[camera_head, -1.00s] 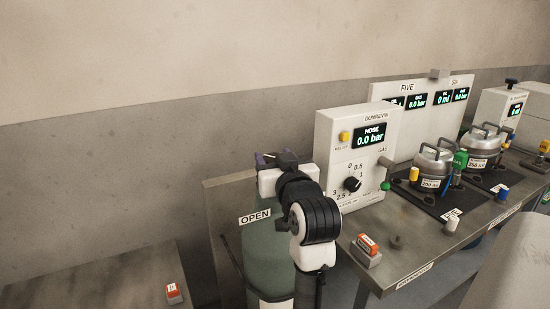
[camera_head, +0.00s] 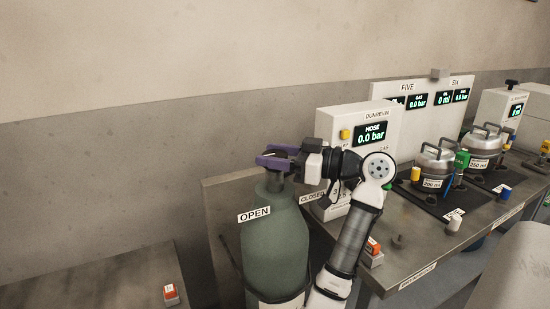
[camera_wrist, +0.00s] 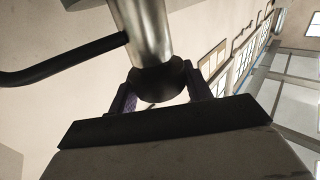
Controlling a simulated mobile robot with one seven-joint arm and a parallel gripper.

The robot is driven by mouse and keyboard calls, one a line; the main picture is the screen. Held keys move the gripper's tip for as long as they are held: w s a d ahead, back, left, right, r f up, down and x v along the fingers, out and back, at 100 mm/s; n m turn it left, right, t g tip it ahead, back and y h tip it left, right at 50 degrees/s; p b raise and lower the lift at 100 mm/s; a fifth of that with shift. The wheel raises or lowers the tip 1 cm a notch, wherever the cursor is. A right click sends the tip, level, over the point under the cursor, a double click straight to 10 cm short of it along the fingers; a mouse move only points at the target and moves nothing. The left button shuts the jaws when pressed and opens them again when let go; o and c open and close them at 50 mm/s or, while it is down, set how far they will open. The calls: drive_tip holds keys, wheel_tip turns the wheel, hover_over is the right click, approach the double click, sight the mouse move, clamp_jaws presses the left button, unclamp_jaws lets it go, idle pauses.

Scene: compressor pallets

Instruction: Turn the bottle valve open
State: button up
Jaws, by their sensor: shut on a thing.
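The green gas bottle (camera_head: 275,250) stands upright at the end of the workbench. An OPEN label (camera_head: 254,214) shows at its left and a CLOSED label (camera_head: 312,197) at its right. My gripper (camera_head: 274,157), with purple fingers, comes in from the right at the bottle's top and is shut on the valve. In the head view the fingers largely hide the valve. In the wrist view the dark round valve knob (camera_wrist: 158,84) sits between the two fingers, with a metal neck (camera_wrist: 143,30) beyond it.
A white gauge box (camera_head: 371,114) reading "HOSE 0.0 bar" stands behind my arm, partly hidden. A metal workbench (camera_head: 412,262) carries several pots and coloured caps. A low table (camera_head: 100,281) with an orange-and-white block (camera_head: 171,294) is at left. A black hose (camera_wrist: 60,68) crosses the wrist view.

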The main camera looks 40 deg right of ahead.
drive_tip(key=n+g+y, duration=0.3)
drive_tip(key=y, duration=0.1)
drive_tip(key=shift+g+b, duration=0.3)
drive_tip(key=shift+n+g+y+b, duration=0.65)
drive_tip(key=shift+n+g+y, duration=0.55)
drive_tip(key=shift+n+g, duration=0.2)
drive_tip(key=shift+g, duration=0.4)
drive_tip(key=o, duration=1)
drive_tip(key=shift+c, duration=0.2)
